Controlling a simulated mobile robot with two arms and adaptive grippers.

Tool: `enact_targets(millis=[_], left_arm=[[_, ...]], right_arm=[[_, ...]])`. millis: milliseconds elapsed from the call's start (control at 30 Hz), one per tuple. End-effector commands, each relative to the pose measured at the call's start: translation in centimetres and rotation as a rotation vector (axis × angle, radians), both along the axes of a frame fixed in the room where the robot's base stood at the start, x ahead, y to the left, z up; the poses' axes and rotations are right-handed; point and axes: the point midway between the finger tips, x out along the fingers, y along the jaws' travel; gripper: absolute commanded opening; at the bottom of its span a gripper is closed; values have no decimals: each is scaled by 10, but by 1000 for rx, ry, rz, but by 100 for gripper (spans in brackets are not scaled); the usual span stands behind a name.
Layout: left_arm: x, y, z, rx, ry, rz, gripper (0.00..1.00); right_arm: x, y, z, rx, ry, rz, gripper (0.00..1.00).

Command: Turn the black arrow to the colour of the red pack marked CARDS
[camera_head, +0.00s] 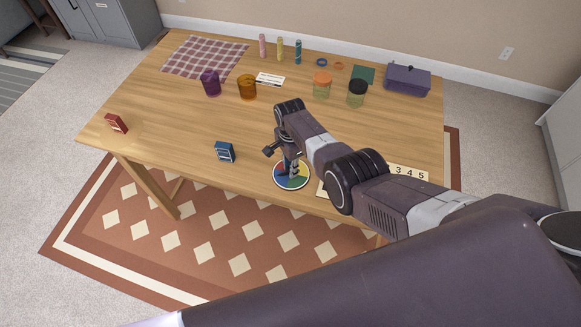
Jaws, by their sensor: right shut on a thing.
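A round disc with coloured sectors and a pale rim (291,184) lies near the front edge of the table. Blue and green show on it; the rest is partly covered. My right gripper (289,168) points down over the disc and is shut on the black arrow, which is mostly hidden by the fingers, so I cannot tell its direction. The red pack (116,123) stands at the table's left corner. A blue pack (225,152) stands left of the disc. My left gripper is not in view.
A number card (409,172) lies right of the disc, partly behind my right arm. The table between the red and blue packs is clear.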

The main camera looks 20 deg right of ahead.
Motion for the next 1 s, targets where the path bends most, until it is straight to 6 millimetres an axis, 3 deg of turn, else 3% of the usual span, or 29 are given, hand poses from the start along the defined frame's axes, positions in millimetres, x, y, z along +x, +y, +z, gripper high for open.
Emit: enact_targets(millis=[1000], left_arm=[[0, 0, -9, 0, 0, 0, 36]], right_arm=[[7, -3, 4, 0, -13, -961, 0]])
